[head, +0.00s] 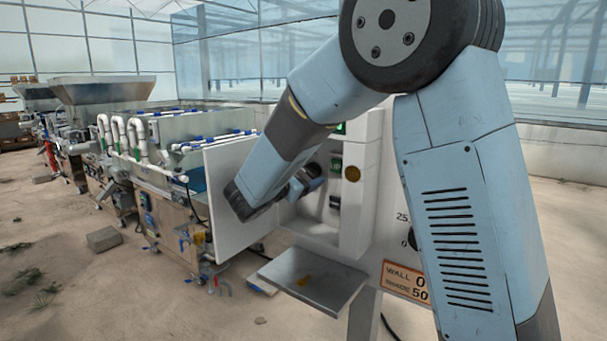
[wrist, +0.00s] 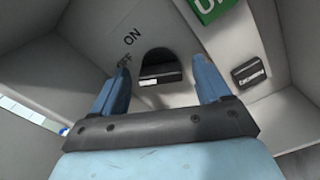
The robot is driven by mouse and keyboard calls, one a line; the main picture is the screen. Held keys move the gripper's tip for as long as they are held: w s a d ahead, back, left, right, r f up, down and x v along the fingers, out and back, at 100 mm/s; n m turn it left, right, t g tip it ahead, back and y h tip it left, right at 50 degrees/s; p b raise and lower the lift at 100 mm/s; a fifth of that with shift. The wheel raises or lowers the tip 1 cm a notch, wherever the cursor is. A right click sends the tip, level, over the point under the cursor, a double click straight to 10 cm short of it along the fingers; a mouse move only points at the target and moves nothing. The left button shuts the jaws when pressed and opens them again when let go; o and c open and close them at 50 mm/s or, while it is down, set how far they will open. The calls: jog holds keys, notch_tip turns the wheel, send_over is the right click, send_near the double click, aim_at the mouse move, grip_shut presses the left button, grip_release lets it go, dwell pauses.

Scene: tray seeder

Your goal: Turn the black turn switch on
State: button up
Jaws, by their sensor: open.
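The black turn switch (wrist: 160,63) shows in the wrist view on the pale inner panel, with a round black base and a raised bar handle. A small white mark is near the left end of the handle. The words ON and OFF are printed on the panel to its left. My gripper (wrist: 164,80) is open, with one blue finger on each side of the switch. I cannot tell whether the fingers touch it. In the head view my gripper (head: 311,178) reaches into the white cabinet (head: 356,215), and I cannot make out the switch there.
The open cabinet door (head: 226,170) stands left of my forearm. A grey shelf (head: 312,277) juts out below. Seeder machinery (head: 165,190) fills the left; the front floor is mostly clear.

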jog(key=shift+w+d, duration=0.15)
jog(key=shift+w, duration=0.1)
jog(key=shift+c, duration=0.2)
